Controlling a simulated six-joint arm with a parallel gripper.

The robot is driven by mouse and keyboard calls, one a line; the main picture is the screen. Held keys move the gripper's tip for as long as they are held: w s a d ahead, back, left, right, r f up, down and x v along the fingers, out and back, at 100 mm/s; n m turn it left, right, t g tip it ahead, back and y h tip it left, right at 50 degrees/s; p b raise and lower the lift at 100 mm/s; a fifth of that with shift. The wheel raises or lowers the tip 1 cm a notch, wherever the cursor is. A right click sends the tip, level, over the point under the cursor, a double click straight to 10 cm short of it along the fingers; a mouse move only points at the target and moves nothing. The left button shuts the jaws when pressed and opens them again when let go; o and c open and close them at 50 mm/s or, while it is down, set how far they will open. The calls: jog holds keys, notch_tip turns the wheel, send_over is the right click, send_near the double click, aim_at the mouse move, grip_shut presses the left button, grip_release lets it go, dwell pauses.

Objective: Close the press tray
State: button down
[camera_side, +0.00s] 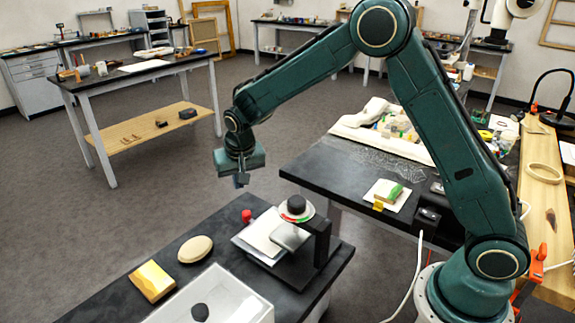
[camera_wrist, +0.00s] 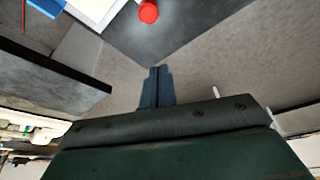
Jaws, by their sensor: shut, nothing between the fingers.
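The press (camera_side: 318,240) stands on the black front table, with a dark upright, a round top dial marked red and green, and a black knob. Its pale flat tray (camera_side: 258,236) sticks out to the left from under the press head. A red knob (camera_side: 247,216) is at the tray's far left side. In the wrist view the red knob (camera_wrist: 148,11) is at the top edge, beside part of the white tray (camera_wrist: 95,8). My gripper (camera_side: 240,181) is shut and empty, in the air up and beyond the knob, apart from it. Its fingers (camera_wrist: 156,72) also show in the wrist view.
A tan oval (camera_side: 195,249), a yellow block (camera_side: 152,281) and a clear-walled white box (camera_side: 225,300) are on the front table, left of and nearer than the press. A second dark table (camera_side: 320,170) is to the right. Open floor lies beyond the front table.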

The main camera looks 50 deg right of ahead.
aim_at(264, 222)
jog(key=x, duration=0.6)
jog(key=shift+s+a+f, duration=0.2)
jog(key=shift+s, duration=0.1)
jog(key=shift+s+a, duration=0.35)
jog(key=shift+s, duration=0.35)
jog(key=shift+s+a, duration=0.35)
jog(key=shift+s, duration=0.35)
jog(key=s, duration=0.6)
jog(key=shift+s, duration=0.6)
jog(key=shift+f, duration=0.15)
